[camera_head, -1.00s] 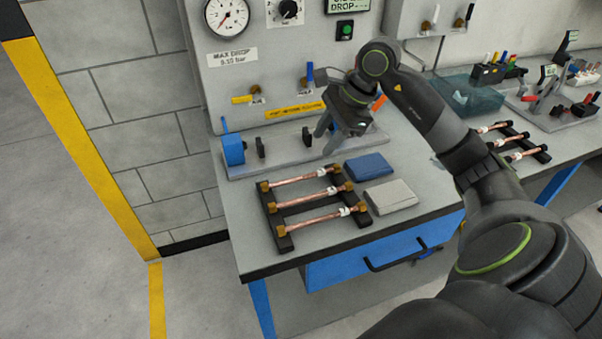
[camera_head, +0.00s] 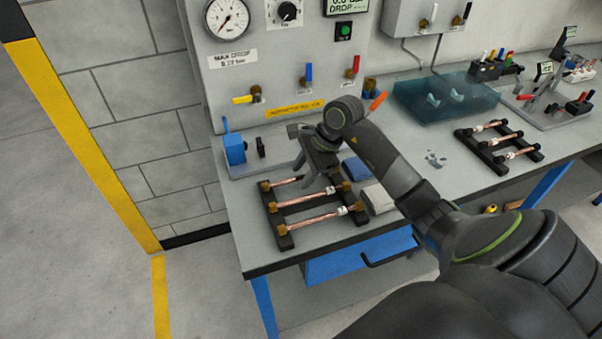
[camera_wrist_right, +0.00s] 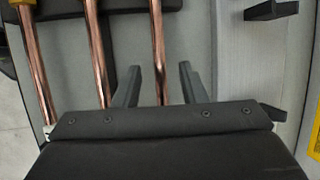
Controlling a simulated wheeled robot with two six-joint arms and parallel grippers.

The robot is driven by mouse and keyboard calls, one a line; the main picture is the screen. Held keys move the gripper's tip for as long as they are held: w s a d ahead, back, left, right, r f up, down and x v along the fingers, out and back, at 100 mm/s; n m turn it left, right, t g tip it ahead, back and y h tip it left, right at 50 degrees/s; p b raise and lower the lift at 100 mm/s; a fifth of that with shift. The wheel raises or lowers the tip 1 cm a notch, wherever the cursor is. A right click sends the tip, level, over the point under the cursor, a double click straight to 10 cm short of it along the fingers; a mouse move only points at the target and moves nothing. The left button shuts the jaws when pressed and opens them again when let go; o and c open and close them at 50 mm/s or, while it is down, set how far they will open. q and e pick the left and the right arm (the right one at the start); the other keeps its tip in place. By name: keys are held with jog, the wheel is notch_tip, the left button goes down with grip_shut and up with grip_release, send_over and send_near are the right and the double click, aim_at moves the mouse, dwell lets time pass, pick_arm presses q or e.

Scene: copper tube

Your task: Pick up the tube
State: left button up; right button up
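Three copper tubes lie side by side on a black rack (camera_head: 284,239) at the left of the bench: a back tube (camera_head: 288,182), a middle tube (camera_head: 305,200) and a front tube (camera_head: 312,220). My right gripper (camera_head: 318,178) is over the back tube and hides part of it. In the right wrist view, the open fingers (camera_wrist_right: 159,66) stand on either side of the rightmost tube (camera_wrist_right: 157,30), with a gap to each. I cannot tell whether the fingertips are below the tube's top. My left gripper is not in view.
A blue block (camera_head: 356,169) and a grey block (camera_head: 377,199) lie right of the rack. Behind is a test fixture with a blue end (camera_head: 234,149). A second rack with tubes (camera_head: 500,140) and a teal tray (camera_head: 445,100) are further right.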

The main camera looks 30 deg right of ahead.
jog(key=shift+f, duration=0.2)
grip_shut()
jog(key=shift+r, duration=0.15)
